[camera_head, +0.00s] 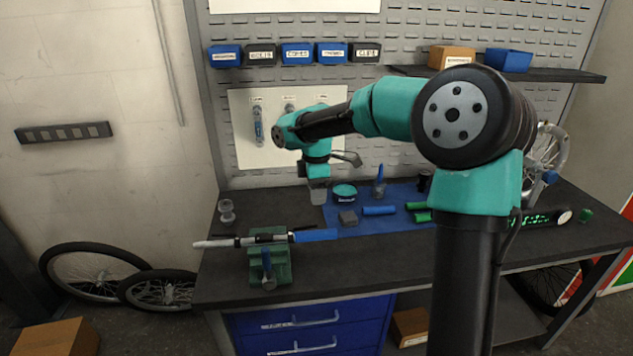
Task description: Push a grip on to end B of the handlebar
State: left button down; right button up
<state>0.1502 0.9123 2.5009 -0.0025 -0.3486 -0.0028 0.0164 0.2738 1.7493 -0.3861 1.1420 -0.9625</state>
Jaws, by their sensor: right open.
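The handlebar (222,242) lies level across a green clamp stand (262,257) at the bench's front left. Its left end is bare silver metal. A blue grip (316,235) covers its right end. I cannot read any end letters. A second blue grip (379,210) lies on the blue mat (400,193), with two green grips (417,206) (423,217) to its right. My right gripper (318,198) points down above the bench, near the mat's left edge, behind and above the handlebar's gripped end. It is open with nothing seen in it. My left gripper is out of view.
A teal-lidded tin (344,192), a dark grey block (348,217) and a blue-handled tool (379,183) stand on the mat near my right gripper. A clear spool-shaped item (226,210) stands at the bench's left. My right arm hides part of the bench's right side.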

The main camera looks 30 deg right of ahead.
notch_tip(320, 180, up, 2)
jog(key=shift+r, duration=0.25)
dwell(0.4)
